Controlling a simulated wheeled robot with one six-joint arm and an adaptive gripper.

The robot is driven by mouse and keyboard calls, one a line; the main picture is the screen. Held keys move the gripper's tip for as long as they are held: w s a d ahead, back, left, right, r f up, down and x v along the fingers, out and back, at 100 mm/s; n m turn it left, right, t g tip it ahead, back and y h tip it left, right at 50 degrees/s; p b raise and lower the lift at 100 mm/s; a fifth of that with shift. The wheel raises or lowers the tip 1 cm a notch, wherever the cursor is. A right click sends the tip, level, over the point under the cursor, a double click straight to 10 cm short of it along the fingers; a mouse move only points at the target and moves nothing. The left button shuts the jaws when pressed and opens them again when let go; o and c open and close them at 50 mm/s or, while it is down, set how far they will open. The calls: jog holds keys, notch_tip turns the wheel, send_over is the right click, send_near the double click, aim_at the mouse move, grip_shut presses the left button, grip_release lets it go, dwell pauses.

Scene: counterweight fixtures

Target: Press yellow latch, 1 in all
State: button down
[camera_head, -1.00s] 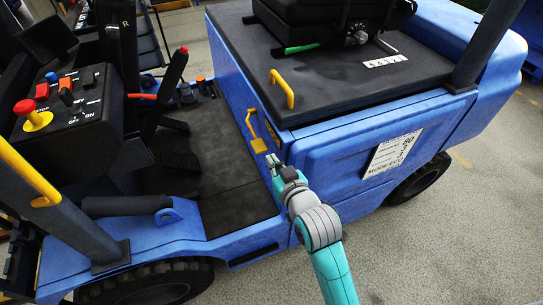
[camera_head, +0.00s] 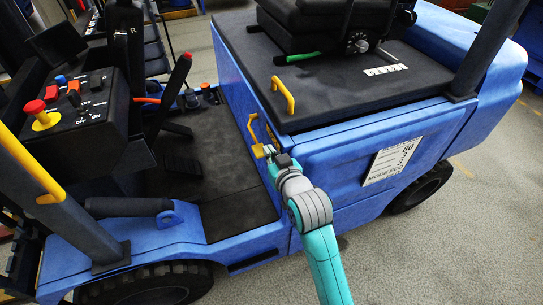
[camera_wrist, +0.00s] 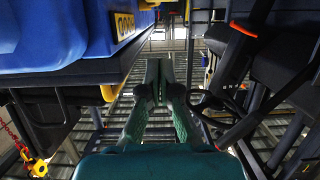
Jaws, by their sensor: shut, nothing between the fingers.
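The yellow latch (camera_head: 257,137) is a small bent lever on the inner side of the blue seat box, facing the footwell. My gripper (camera_head: 271,156) is shut and empty, with its tip right beside the latch's lower end. I cannot tell if they touch. In the wrist view, my shut gripper (camera_wrist: 158,80) points forward between the blue body and dark cab parts. A yellow part (camera_wrist: 113,88) shows left of the fingers, partly hidden by the dark edge; I cannot tell surely that it is the latch.
A yellow handle (camera_head: 284,95) stands on the black hood (camera_head: 345,88) above the latch. The blue side panel (camera_head: 345,165) is close to my arm. The dark footwell floor (camera_head: 215,170) is open to the left. A control box with a red knob (camera_head: 35,107) stands at far left.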

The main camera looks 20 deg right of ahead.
send_over(262, 155)
jog(key=f, duration=0.2)
jog(key=shift+s+f, duration=0.1)
jog(key=shift+f, duration=1.75)
